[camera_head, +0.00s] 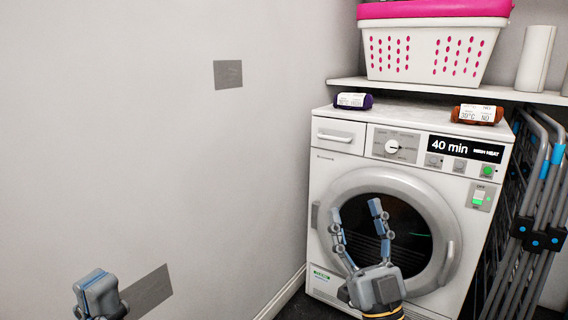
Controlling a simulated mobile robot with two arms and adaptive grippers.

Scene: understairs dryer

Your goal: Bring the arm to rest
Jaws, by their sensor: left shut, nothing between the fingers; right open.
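My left gripper (97,292) is at the lower left edge of the head view, in front of the bare wall. It is shut and empty, and its lower part is cut off by the frame. My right gripper (359,219) points upward in front of the dryer's round door, with its two fingers spread apart and nothing between them. The white dryer (335,165) stands against the back wall with its door (360,188) closed. Its display (465,149) reads "40 min" and "HIGH HEAT". I cannot tell whether the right gripper touches the door.
A purple labelled bundle (353,101) and a rust-brown one (477,114) lie on the dryer top. A shelf (430,91) above holds a white and pink basket (430,52) and a white roll (535,58). A folded drying rack (530,210) leans at right.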

